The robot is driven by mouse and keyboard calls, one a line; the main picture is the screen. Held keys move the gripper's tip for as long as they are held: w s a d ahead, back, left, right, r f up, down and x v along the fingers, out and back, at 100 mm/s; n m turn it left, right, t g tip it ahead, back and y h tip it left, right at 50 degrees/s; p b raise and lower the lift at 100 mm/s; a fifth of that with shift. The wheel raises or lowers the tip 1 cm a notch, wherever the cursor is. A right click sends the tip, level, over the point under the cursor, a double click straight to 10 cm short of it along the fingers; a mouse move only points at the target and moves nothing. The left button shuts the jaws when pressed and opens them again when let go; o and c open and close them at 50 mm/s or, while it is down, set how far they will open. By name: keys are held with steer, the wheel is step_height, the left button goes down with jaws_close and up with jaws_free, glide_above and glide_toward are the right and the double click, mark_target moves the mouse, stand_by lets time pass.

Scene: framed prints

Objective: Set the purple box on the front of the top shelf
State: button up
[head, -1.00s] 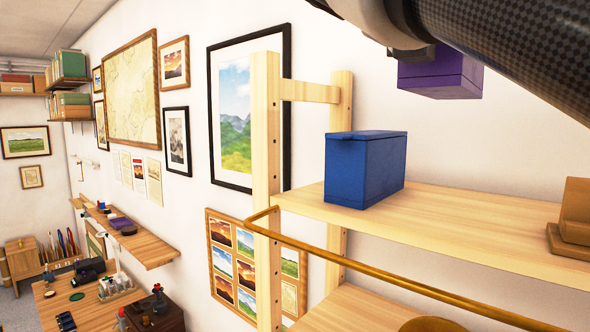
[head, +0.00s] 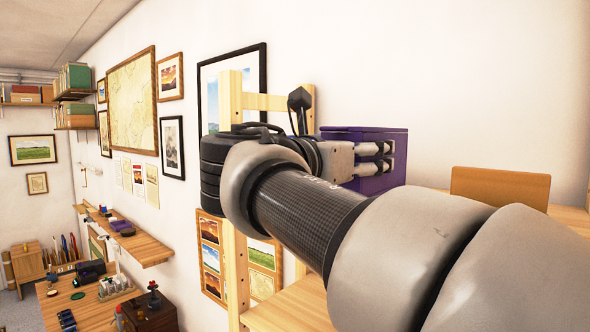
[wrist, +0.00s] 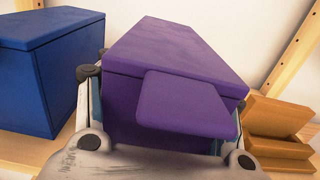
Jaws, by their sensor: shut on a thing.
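The purple box (head: 364,137) is held in my gripper (head: 376,160), whose fingers show at the box's near side. In the wrist view, the purple box (wrist: 170,80) fills the middle, its lid facing the camera, with a gripper finger along either side. The top shelf (head: 572,216) is mostly hidden behind my arm in the head view; a strip of the shelf (wrist: 22,150) shows at lower left in the wrist view. The box is over the shelf area, between its neighbours. I cannot tell whether its base touches the shelf.
A blue box (wrist: 45,70) stands left of the purple box, with a narrow gap; my arm hides it in the head view. A brown wooden stand (head: 500,186) is to the right. A shelf post (head: 232,275) rises at the left. Framed prints hang on the wall.

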steer(key=shift+s+d+f+b, duration=0.15)
steer(key=shift+f+b, duration=0.15)
steer(key=shift+f, duration=0.4)
steer(key=shift+d, duration=0.15)
steer(key=shift+w, duration=0.25)
steer(key=o, duration=1.1)
steer(key=shift+a+f, duration=0.1)
steer(key=shift+a, duration=0.1)
steer(key=shift+o, duration=0.8)
steer(key=shift+a, duration=0.1)
steer(key=o, duration=0.4)
steer(key=shift+o, duration=0.2)
steer(key=shift+s, duration=0.15)
steer(key=b+v, duration=0.1)
steer(key=v, duration=1.1)
